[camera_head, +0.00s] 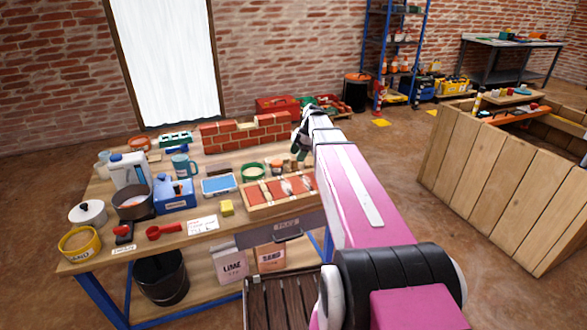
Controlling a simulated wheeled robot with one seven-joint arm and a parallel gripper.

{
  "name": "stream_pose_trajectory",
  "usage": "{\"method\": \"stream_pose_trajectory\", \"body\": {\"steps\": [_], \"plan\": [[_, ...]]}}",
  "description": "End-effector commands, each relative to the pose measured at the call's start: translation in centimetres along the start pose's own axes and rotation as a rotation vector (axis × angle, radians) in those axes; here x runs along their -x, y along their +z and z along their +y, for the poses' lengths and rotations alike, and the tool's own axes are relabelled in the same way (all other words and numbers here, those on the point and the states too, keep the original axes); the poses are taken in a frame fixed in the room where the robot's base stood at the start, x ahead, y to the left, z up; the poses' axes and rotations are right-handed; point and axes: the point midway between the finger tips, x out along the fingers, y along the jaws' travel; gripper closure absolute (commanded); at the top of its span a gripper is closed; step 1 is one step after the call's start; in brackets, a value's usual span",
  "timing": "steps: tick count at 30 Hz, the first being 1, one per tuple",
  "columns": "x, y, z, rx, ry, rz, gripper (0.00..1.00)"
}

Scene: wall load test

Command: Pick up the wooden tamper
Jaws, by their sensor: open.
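My pink arm reaches from the lower right over the right end of the wooden workbench (120,262). My gripper (298,153) is the dark end of it, pointing down above the back right of the bench top. The jaws are open, though the arm hides part of them. I cannot clearly make out the wooden tamper. Small brown and orange items (277,167) stand just left of and below the gripper, too small to name surely. Nothing is visibly held.
A small brick wall (245,135) stands behind the gripper on the bench. A framed panel of red bricks (280,190) lies in front. A blue container (174,193), a mug (183,166) and pots crowd the left. A large wooden box (490,170) stands right, across open floor.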

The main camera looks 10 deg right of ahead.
Motion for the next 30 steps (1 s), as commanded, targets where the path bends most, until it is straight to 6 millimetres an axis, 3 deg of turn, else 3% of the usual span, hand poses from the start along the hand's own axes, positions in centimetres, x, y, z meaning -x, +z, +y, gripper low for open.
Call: {"method": "stream_pose_trajectory", "body": {"steps": [8, 16, 21, 30], "plan": [[-3.7, -0.2, 0.5, 0.000, -0.001, 0.000, 0.40], [-4.1, -0.2, 0.5, 0.000, 0.001, 0.000, 0.40], [-4.1, -0.2, 0.5, 0.000, 0.001, 0.000, 0.93], [-4.0, -0.2, 0.5, 0.000, 0.001, 0.000, 0.93]]}}
